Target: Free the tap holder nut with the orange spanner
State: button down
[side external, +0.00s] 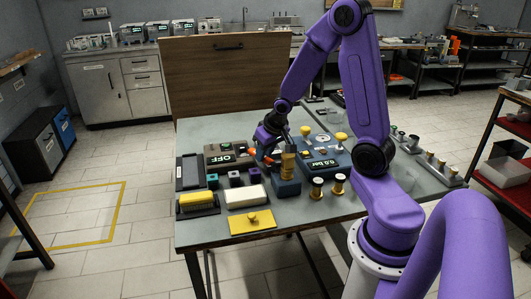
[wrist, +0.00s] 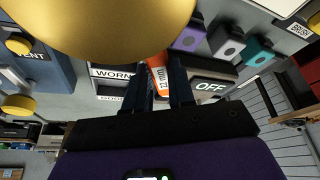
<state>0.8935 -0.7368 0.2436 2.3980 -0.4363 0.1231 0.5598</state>
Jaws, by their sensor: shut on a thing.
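My gripper (wrist: 160,84) is shut on the orange spanner (wrist: 158,74), which shows between its two dark fingers in the wrist view. In the side view the spanner (side external: 262,156) is a small orange piece below my gripper, close to the left of a stacked brass fitting (side external: 288,163). The fitting stands upright on a dark blue block (side external: 286,187). A large brass round thing (wrist: 100,30), close to the camera, fills the top left of the wrist view. I cannot tell which part is the nut, or whether the spanner's jaw touches it; the spanner's far end is hidden.
A box reading OFF (side external: 226,155) stands left of the fitting. A blue box reading 0.0 bar (side external: 325,164), with yellow knobs, stands right. A brown panel (side external: 225,75) rises behind.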

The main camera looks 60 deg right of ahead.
aim_at(253, 149)
jog(key=shift+w+d, duration=0.25)
jog(key=shift+w, duration=0.55)
jog(key=shift+w+d, duration=0.25)
jog(key=shift+w, duration=0.55)
jog(key=shift+w+d, duration=0.25)
jog(key=shift+w, duration=0.55)
jog(key=shift+n+y, duration=0.3)
jog(key=shift+n, duration=0.5)
jog(key=a, duration=0.3)
jog(key=a+r, duration=0.1)
jog(key=a, duration=0.4)
jog(key=shift+s+a+r, duration=0.1)
jog(key=shift+a+r, duration=0.15)
jog(key=shift+a, duration=0.1)
jog(key=shift+n+y, duration=0.3)
jog(key=shift+n, duration=0.6)
jog(key=s+a, duration=0.1)
jog(key=a, duration=0.2)
jog(key=a+r, duration=0.1)
jog(key=a, duration=0.2)
jog(key=s+a, duration=0.1)
jog(key=a, duration=0.2)
jog(key=shift+s+a+r, duration=0.2)
jog(key=shift+s+r, duration=0.05)
jog(key=shift+s, duration=0.1)
